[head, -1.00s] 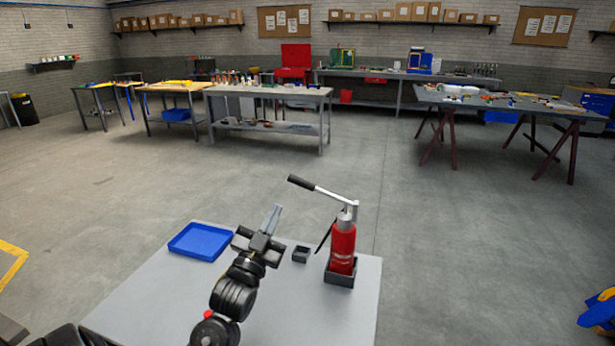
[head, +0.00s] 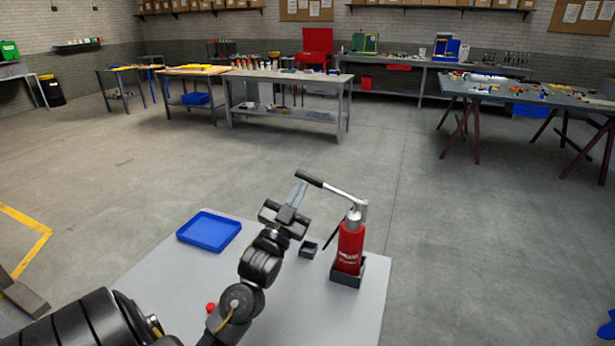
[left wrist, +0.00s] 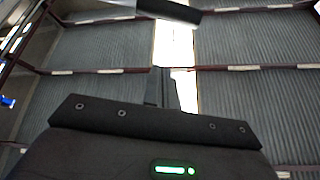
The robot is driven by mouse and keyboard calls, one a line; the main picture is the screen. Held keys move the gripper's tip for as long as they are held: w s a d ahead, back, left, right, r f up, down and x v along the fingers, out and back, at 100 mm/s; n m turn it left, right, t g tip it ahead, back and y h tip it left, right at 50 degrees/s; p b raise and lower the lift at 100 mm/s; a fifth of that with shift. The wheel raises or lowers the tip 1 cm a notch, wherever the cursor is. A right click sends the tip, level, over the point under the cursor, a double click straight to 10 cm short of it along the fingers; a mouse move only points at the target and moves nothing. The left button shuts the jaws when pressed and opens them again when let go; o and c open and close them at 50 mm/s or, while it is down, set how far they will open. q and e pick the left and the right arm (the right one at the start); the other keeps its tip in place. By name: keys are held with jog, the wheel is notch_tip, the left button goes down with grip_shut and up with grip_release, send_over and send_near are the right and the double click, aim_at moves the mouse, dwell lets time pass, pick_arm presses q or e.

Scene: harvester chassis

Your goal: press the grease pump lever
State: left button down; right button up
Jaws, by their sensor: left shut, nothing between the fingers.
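The grease pump (head: 350,247) is a red cylinder standing upright in a dark square holder (head: 347,274) on the grey table. Its silver lever with a black handle (head: 310,179) slants up to the left from the pump head. My left gripper (head: 299,186) is shut and empty, its fingers pointing up, with the tips close to the handle's end. In the left wrist view, the shut fingers (left wrist: 162,88) sit below the black handle (left wrist: 172,11), with a visible gap in the picture. Whether they touch cannot be told from the head view. My right gripper is not in view.
A blue tray (head: 209,231) lies at the table's back left. A small dark open box (head: 309,249) stands between my left gripper and the pump. Workbenches (head: 290,77) stand far behind across open floor.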

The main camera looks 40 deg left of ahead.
pick_arm(q)
jog(key=p+x, duration=0.3)
jog(key=x, duration=0.4)
jog(key=f, duration=0.2)
jog(key=a+f, duration=0.1)
jog(key=f, duration=0.1)
jog(key=shift+a, duration=0.15)
notch_tip(320, 180, down, 9)
jog(key=a+n+g+y+b, duration=0.1)
jog(key=n+g+y+b, duration=0.1)
jog(key=n+y+b, duration=0.4)
jog(key=shift+s+n+g+y, duration=0.25)
jog(key=shift+n+g+y, duration=0.25)
jog(key=shift+n, duration=2.2)
jog(key=shift+f, duration=0.2)
